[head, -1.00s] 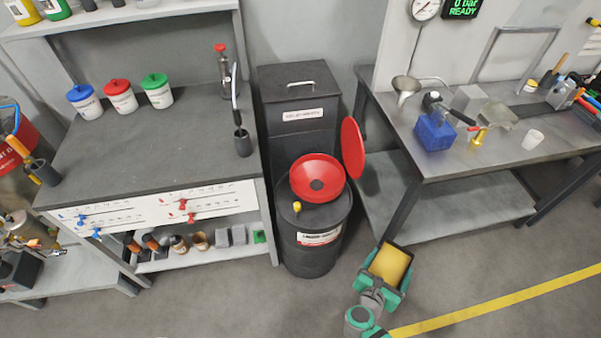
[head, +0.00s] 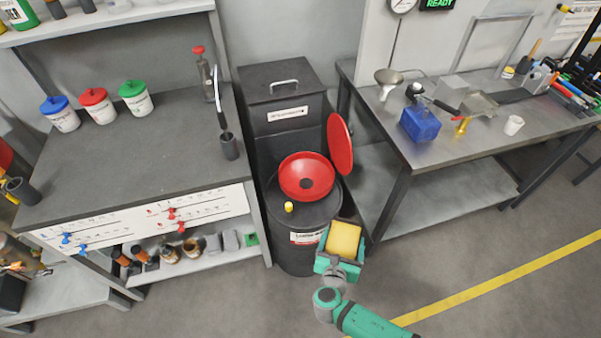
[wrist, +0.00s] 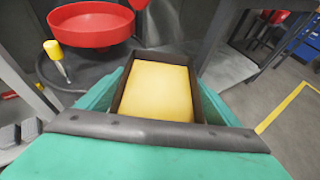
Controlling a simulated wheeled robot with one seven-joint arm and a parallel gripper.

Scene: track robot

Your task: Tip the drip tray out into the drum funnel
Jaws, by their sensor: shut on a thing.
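My gripper (head: 336,265) is shut on the drip tray (wrist: 126,98), a dark-rimmed rectangular tray filled with a yellow surface. In the head view the tray's yellow face (head: 343,239) shows between my green fingers, in front of the drum's right side. The tray looks roughly level. The red drum funnel (head: 306,177) sits on top of a black drum (head: 298,258), behind and to the left of the tray and apart from it. In the wrist view the funnel (wrist: 90,24) is at the upper left, beyond the tray.
A red round lid (head: 340,145) stands upright at the funnel's right edge. A yellow-topped plug (head: 289,207) stands on the drum top. A grey workbench (head: 120,170) is on the left, a metal table (head: 480,150) on the right. Open floor lies in front.

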